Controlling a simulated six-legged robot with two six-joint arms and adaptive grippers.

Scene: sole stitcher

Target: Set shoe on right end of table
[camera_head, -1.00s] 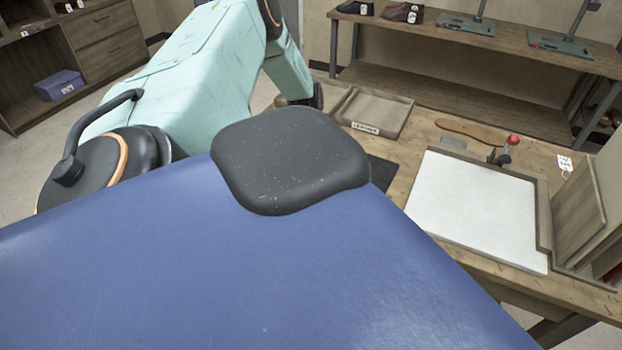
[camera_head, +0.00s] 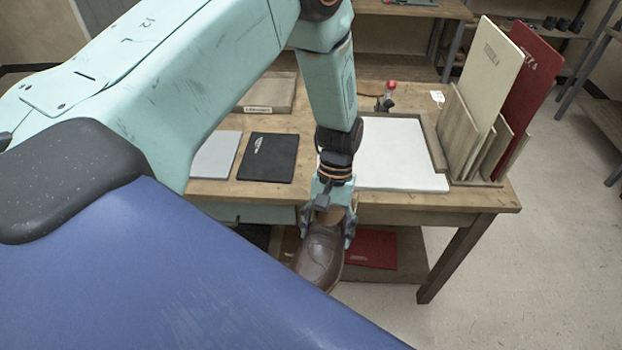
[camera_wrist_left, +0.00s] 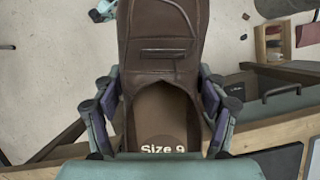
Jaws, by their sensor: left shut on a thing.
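A brown leather shoe (camera_head: 320,260) hangs in my left gripper (camera_head: 326,226) in front of the table's front edge. The left gripper is shut on the shoe around its heel opening, with the toe pointing towards the head camera. In the left wrist view the shoe (camera_wrist_left: 160,55) fills the middle, a finger on each side, and "Size 9" shows on its insole. The wooden table (camera_head: 475,198) stands behind the shoe, and its right end has a narrow bare strip at the front. My right gripper is out of view.
A white board (camera_head: 395,155) lies on the table's right part. An upright rack of cream and red sheets (camera_head: 490,95) stands at the right end. Black (camera_head: 268,158) and grey (camera_head: 215,155) pads lie left. A red sheet (camera_head: 372,248) is on the lower shelf.

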